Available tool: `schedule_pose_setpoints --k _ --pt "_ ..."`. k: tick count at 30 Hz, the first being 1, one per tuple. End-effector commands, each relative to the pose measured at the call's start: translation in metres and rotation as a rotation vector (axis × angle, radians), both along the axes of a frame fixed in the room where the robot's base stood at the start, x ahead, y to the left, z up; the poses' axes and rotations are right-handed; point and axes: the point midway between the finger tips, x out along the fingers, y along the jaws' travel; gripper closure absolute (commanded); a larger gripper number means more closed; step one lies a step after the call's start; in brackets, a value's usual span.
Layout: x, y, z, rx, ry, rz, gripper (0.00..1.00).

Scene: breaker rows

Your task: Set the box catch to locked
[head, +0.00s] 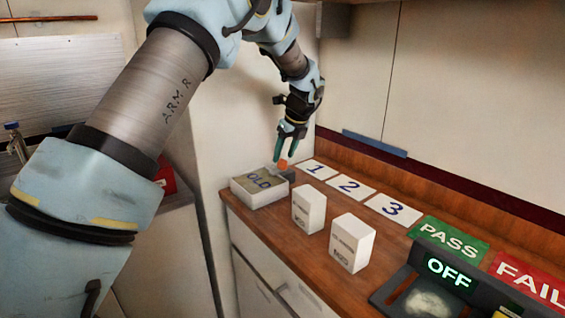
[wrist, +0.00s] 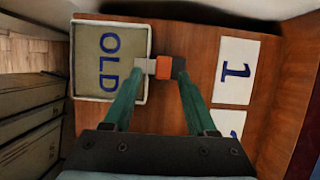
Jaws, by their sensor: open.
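A small catch-like piece with an orange middle (wrist: 163,67), a light grey left end and a dark right end lies beside the OLD box (wrist: 75,60). In the head view the orange part (head: 283,164) shows at the box's far right corner, by a dark grey block. My gripper (head: 285,156) points down over it, its green fingers apart. In the wrist view the fingertips (wrist: 160,75) stand on either side of the orange part; I cannot tell whether they touch it. The piece's locked or unlocked setting is not readable.
Two white cartons (head: 308,212) (head: 352,245) stand on the wooden counter near its front edge. Cards 1 (head: 316,171), 2 and 3 lie along the back. Green PASS (head: 448,240) and red FAIL signs and a dark OFF unit (head: 450,275) are at the right. A wall rises behind.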

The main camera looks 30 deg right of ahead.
Motion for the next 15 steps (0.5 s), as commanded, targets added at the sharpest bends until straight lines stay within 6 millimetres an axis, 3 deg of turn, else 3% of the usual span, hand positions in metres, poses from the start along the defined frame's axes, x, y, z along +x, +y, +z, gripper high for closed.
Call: schedule_pose_setpoints --k 9,15 --pt "-0.022 -0.005 0.053 -0.002 0.0 -0.001 0.43" --pt "-0.028 -0.005 0.067 0.001 0.001 0.0 0.43"
